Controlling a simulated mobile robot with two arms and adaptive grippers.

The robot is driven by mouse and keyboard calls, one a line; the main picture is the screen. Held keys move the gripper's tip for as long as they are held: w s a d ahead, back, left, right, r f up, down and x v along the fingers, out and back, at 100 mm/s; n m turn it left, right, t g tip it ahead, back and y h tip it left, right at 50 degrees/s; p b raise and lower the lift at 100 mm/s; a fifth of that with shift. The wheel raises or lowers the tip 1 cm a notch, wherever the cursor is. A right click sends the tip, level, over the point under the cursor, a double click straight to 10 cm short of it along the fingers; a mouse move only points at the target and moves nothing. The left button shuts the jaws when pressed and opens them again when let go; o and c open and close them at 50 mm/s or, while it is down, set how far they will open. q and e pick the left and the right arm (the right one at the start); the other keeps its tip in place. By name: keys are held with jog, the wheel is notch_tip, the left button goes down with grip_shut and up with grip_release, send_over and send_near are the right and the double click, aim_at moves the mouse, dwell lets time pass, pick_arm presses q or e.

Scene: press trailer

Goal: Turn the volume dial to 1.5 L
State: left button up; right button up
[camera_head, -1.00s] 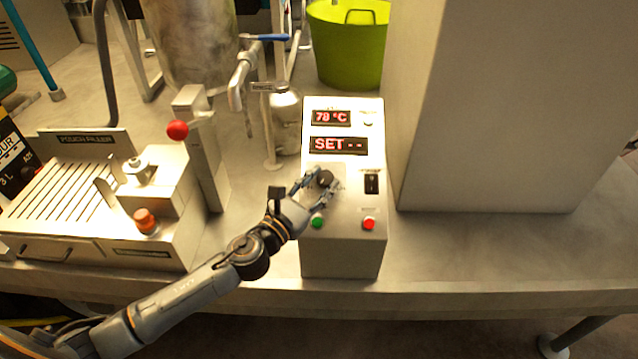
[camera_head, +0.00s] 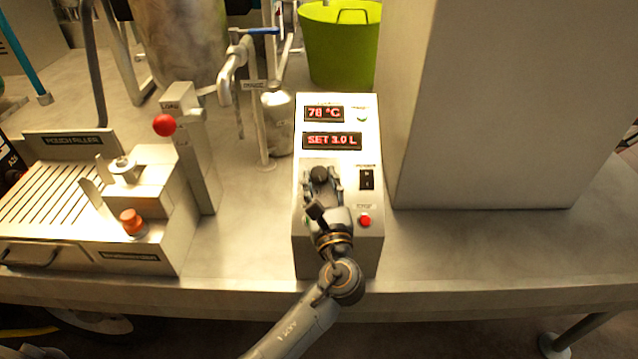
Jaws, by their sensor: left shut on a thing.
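The control box (camera_head: 310,258) stands upright on the bench. Its lower display (camera_head: 332,141) reads "SET 3.0 L" and its upper display (camera_head: 324,114) reads 78 °C. The dark round volume dial (camera_head: 319,174) sits on the panel below the displays. My left gripper (camera_head: 320,180) is shut on the dial, with a finger on each side of it. The wrist and arm come up from below and hide part of the lower panel, with the green button mostly covered. The dial's scale markings are too small and covered to read. My right gripper is not in view.
A black switch (camera_head: 366,179) and a red button (camera_head: 364,220) lie right of my gripper. The pouch filler (camera_head: 60,185), with a red-knobbed lever (camera_head: 164,125), stands to the left. A large grey block (camera_head: 500,110) stands close on the right.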

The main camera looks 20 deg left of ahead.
pick_arm(q)
jog(key=shift+n+g+y, duration=0.5)
jog(key=shift+n+y, duration=0.1)
jog(key=shift+n, duration=0.1)
jog(key=o, duration=1.2)
jog(key=shift+c, duration=0.2)
jog(key=shift+d, duration=0.1)
jog(key=v, duration=1.2)
jog(key=shift+f, duration=0.1)
